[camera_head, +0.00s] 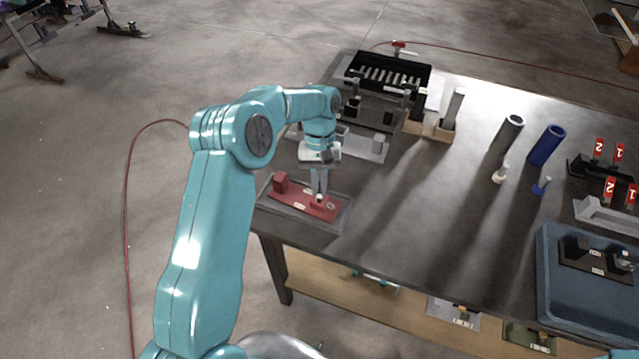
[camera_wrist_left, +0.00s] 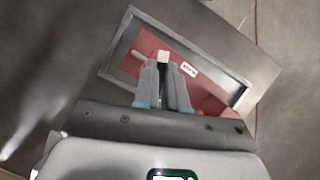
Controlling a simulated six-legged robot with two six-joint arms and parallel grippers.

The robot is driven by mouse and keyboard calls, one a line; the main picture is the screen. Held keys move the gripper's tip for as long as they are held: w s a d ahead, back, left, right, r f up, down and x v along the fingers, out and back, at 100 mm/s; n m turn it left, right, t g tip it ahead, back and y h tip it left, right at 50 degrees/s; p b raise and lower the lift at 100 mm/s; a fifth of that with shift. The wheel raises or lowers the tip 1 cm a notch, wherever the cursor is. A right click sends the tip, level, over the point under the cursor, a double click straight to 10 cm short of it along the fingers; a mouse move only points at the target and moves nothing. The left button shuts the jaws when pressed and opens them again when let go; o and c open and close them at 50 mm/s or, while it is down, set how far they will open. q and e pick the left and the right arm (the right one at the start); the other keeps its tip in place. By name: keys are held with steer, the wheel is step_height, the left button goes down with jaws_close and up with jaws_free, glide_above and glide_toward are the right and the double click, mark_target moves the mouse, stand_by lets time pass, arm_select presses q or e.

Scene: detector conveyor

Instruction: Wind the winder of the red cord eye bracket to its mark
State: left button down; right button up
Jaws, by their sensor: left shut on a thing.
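The red cord eye bracket (camera_head: 294,203) lies in a shallow grey tray (camera_head: 276,212) at the table's near left corner. It has a red block (camera_head: 281,182) at its left end and pale labels on its plate. My left gripper (camera_head: 319,194) points down over the bracket's right part. In the left wrist view its fingers (camera_wrist_left: 163,78) are close together, shut on a small part with a cream top (camera_wrist_left: 162,57), which seems to be the winder. The fingers hide most of it. A pale peg-like piece (camera_wrist_left: 139,57) and a label (camera_wrist_left: 188,69) show beside them. I cannot make out the mark.
Behind the tray stand a grey fixture (camera_head: 376,149) and a black slotted rack (camera_head: 388,75). A black tube (camera_head: 509,134) and a blue tube (camera_head: 546,146) stand to the right. A blue tray (camera_head: 560,300) is at the near right. The table's middle is clear.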

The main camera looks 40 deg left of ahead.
stand_by(0.4)
arm_select(q)
steer(key=c, duration=1.2)
jaws_free()
steer(key=shift+r, duration=0.15)
arm_select(e)
steer(key=shift+r, duration=0.1)
